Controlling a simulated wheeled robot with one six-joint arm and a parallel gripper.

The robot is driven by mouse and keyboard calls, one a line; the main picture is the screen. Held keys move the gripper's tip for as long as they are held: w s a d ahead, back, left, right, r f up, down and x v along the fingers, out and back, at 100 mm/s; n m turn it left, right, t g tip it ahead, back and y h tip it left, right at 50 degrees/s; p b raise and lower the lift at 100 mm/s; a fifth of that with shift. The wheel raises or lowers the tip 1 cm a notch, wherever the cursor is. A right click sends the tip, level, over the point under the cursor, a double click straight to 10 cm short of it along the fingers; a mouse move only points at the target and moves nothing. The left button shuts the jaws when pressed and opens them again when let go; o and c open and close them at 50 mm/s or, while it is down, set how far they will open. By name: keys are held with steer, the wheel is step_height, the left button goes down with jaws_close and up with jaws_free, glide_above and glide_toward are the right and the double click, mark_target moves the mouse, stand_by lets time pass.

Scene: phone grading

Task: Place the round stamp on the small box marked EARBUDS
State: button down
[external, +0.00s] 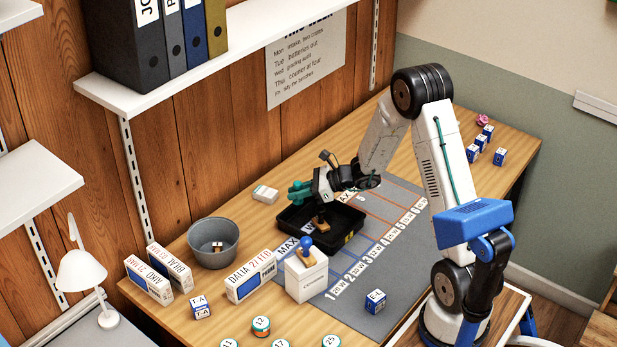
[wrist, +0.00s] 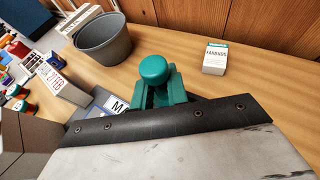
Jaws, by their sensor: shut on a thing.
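The small white box (external: 265,193) lies on the wooden table near the back wall. In the wrist view the EARBUDS box (wrist: 215,60) is at the upper right, with nothing on top of it. The stamp's lower part is hidden in the wrist view.
A grey bucket (external: 228,255) is left of the EARBUDS box. A white box (external: 306,278) with a blue-knobbed stamp (external: 307,243) stands in front. The table around the EARBUDS box is clear.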

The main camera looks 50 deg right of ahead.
steer(key=w+d, duration=0.1)
steer(key=w, duration=0.4)
steer(key=w+f, duration=0.1)
steer(key=w, duration=0.4)
steer(key=w+d, duration=0.1)
steer(key=w, duration=0.4)
steer(key=shift+d+f, duration=0.35)
steer(key=shift+w+f, duration=0.2)
steer(key=shift+f, duration=1.5)
steer(key=shift+f, duration=0.1)
steer(key=c, duration=1.4)
jaws_free()
